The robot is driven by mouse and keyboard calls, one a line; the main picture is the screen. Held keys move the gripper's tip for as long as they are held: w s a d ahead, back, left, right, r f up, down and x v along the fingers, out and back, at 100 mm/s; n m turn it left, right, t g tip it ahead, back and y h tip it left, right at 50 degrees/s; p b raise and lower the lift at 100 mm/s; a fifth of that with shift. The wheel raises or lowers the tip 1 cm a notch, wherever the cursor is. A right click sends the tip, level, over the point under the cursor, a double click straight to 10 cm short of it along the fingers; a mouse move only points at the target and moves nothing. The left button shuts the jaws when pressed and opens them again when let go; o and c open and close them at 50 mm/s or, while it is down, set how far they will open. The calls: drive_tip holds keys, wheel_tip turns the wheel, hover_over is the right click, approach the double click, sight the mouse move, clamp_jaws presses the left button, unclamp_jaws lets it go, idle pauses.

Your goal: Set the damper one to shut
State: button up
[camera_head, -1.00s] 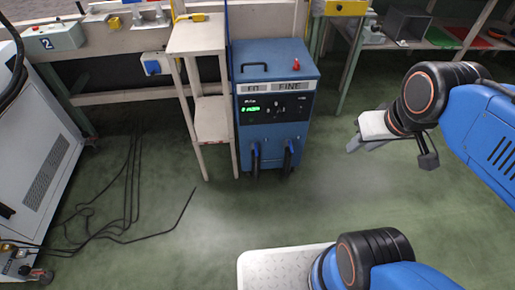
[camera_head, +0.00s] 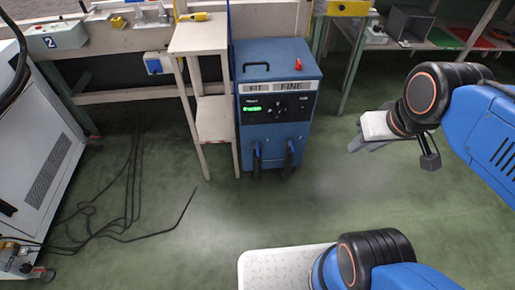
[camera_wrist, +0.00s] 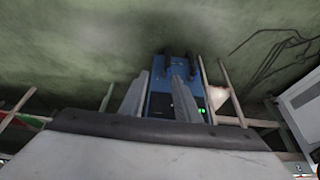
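No part that I can surely call damper one shows in either view. A blue cabinet (camera_head: 275,115) stands on the floor ahead, with labels that seem to read FIT and FINE, a lit green display (camera_head: 252,108), dark knobs and a small red piece on top. My gripper (camera_head: 354,147) is in the air to the right of the cabinet, apart from it. In the wrist view my gripper (camera_wrist: 161,76) has its two fingers apart with nothing held. The blue cabinet (camera_wrist: 160,104) shows between and beyond them.
A narrow pale stand (camera_head: 213,122) stands close on the cabinet's left. Black cables (camera_head: 120,210) lie on the floor at left, beside a white machine (camera_head: 35,160). A bench with a box marked 2 (camera_head: 55,40) runs behind. Floor before the cabinet is clear.

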drive_tip(key=w+a+g+y, duration=0.1)
drive_tip(key=w+a, duration=0.3)
drive_tip(key=w, duration=0.6)
drive_tip(key=g+y, duration=0.1)
drive_tip(key=g, duration=0.3)
hover_over(258, 151)
drive_tip(key=d, duration=0.4)
wheel_tip(258, 151, down, 22)
drive_tip(key=a+f, duration=0.1)
drive_tip(key=f, duration=0.4)
drive_tip(key=a+f, duration=0.1)
drive_tip(key=f, duration=0.5)
drive_tip(key=a+f, duration=0.1)
drive_tip(key=f, duration=0.4)
drive_tip(key=shift+a+f, duration=0.2)
clamp_jaws()
